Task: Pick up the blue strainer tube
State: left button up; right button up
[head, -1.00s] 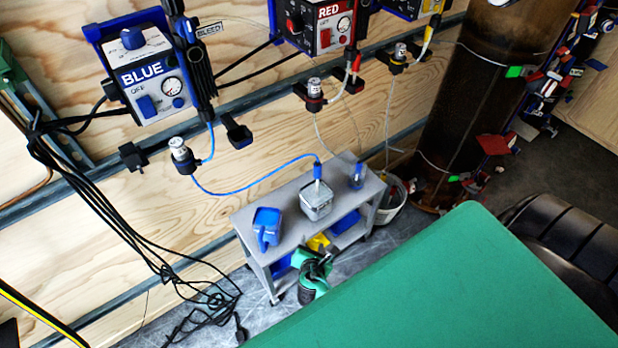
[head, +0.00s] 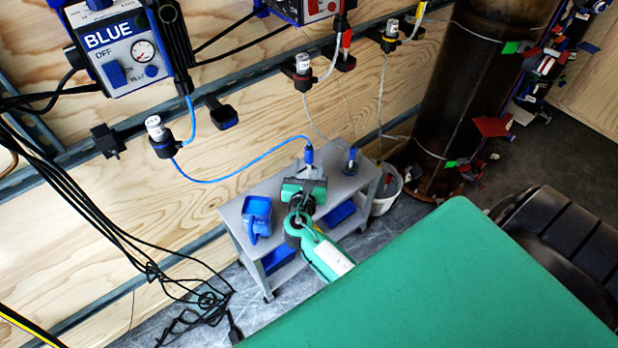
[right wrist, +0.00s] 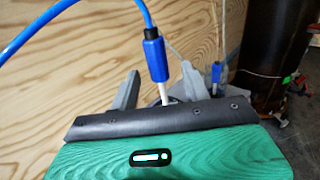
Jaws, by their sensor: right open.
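The blue strainer tube (head: 235,177) runs from a holder on the wall rail down to a blue sleeve (head: 308,155) with a white tip above the small grey cart. In the right wrist view the sleeve (right wrist: 154,57) stands nearly upright, its white tip pointing down between the grey fingers. My right gripper (head: 309,168) is open, with one finger on each side of the white tip (right wrist: 165,92); the fingers look apart from it. My gripper hides the grey container under the tip. My left gripper is out of view.
The grey cart (head: 232,218) carries a blue jug (head: 257,217) left of my gripper and a second blue-topped tube (head: 351,160) to the right. A white bucket (head: 386,190) stands beside it. The wooden wall is close behind. A green surface (head: 440,275) fills the lower right.

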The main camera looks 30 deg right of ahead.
jog(key=x, duration=0.5)
jog(key=shift+w+d+r, duration=0.1)
jog(key=shift+w+d, duration=0.1)
jog(key=shift+w, duration=0.15)
grip_shut()
